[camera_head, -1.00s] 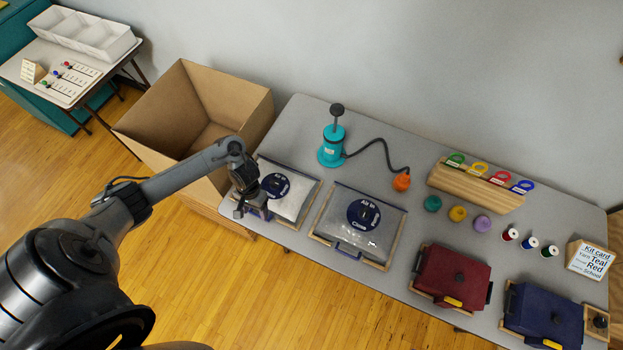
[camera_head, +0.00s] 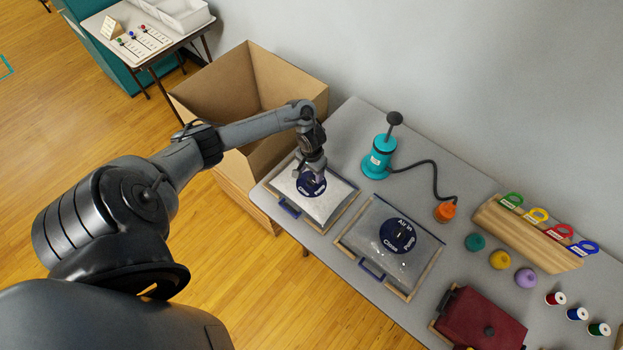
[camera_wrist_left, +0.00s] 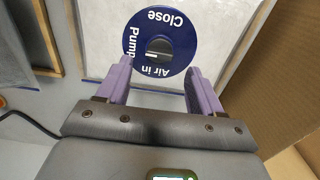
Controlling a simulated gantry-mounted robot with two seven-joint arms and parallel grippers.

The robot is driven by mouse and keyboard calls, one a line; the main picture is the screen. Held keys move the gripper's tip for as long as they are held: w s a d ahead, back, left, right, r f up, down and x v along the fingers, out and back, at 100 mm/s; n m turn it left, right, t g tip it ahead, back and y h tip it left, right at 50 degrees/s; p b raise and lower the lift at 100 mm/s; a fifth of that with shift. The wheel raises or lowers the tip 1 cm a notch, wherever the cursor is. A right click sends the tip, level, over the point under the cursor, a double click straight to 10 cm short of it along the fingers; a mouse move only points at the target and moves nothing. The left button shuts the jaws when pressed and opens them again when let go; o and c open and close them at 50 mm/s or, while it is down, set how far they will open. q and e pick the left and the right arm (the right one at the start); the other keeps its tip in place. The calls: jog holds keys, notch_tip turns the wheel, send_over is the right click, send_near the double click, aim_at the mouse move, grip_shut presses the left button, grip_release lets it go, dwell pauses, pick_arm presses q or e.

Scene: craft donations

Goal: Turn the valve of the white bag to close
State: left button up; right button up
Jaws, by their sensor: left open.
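The white bag (camera_head: 330,207) lies flat in a wooden frame at the table's left end. Its round dark-blue valve disc (camera_head: 307,191) also shows in the left wrist view (camera_wrist_left: 178,58), labelled Close, Pump and Air in. There the dark knob (camera_wrist_left: 159,46) at its centre has a white mark on its left side, facing Pump. My left gripper (camera_head: 313,180) points down over the disc, partly hiding it. In the wrist view its purple fingers (camera_wrist_left: 159,75) are open, at the disc's near edge, with nothing between them. My right gripper is not in view.
A second, greyer bag (camera_head: 362,235) with its own valve disc lies to the right. A teal pump (camera_head: 379,160) with a hose stands behind it. An open cardboard box (camera_head: 285,75) is close behind and left of the white bag.

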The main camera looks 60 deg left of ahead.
aim_at(311, 180)
pick_arm(q)
jog(key=shift+f+b, duration=0.5)
jog(key=shift+f, duration=1.6)
jog(key=shift+c, duration=0.5)
jog(key=c, duration=1)
